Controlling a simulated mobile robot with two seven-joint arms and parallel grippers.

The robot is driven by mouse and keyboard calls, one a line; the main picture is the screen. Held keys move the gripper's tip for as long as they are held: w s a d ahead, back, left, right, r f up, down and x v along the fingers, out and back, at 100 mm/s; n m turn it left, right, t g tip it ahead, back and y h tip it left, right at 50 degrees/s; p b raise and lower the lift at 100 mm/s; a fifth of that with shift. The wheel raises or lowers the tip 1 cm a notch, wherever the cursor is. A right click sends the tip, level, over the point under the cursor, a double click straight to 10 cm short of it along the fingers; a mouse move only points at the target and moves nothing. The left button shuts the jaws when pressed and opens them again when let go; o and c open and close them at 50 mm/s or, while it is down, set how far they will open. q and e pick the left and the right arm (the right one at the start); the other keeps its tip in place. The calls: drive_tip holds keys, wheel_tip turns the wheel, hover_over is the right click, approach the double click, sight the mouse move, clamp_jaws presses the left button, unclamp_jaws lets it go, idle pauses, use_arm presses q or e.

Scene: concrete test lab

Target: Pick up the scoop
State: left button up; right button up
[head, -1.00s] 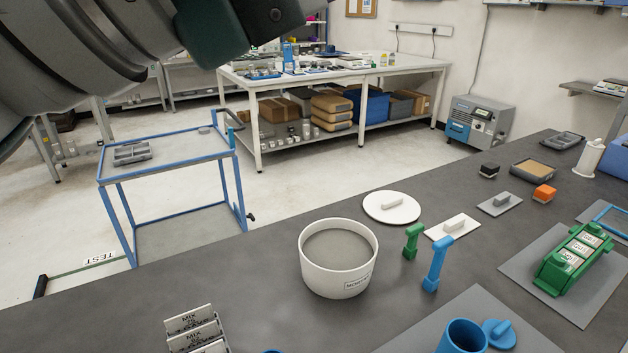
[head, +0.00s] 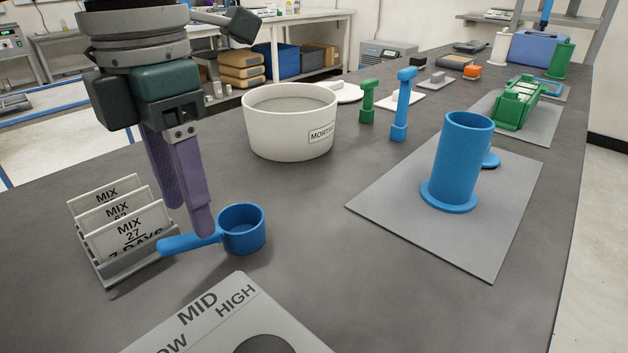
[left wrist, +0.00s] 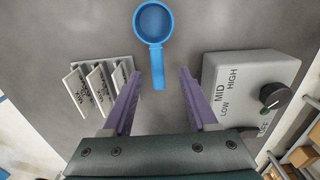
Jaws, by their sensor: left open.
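The blue scoop (head: 243,230) lies on the dark bench, its handle pointing left in the head view. In the left wrist view the scoop (left wrist: 152,22) has its cup beyond the fingertips and its handle pointing back between them. My left gripper (head: 189,219) points down over the handle, with its purple fingers apart and nothing held. In the left wrist view the gripper (left wrist: 160,74) has one finger on each side of the handle, with gaps. The near finger hides part of the handle in the head view. My right gripper is not in view.
A rack of MIX cards (head: 113,222) stands close left of the scoop. A grey control box (head: 225,322) with a dial is in front. The white mortar tub (head: 290,135) is behind. A blue cylinder (head: 463,165) stands on a grey mat (head: 400,215) to the right.

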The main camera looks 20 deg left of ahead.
sight(196, 241)
use_arm(q)
drive_tip(key=f, duration=0.6)
drive_tip(key=shift+w+a+f, duration=0.1)
drive_tip(key=shift+a+f, duration=0.1)
clamp_jaws()
idle(1.2)
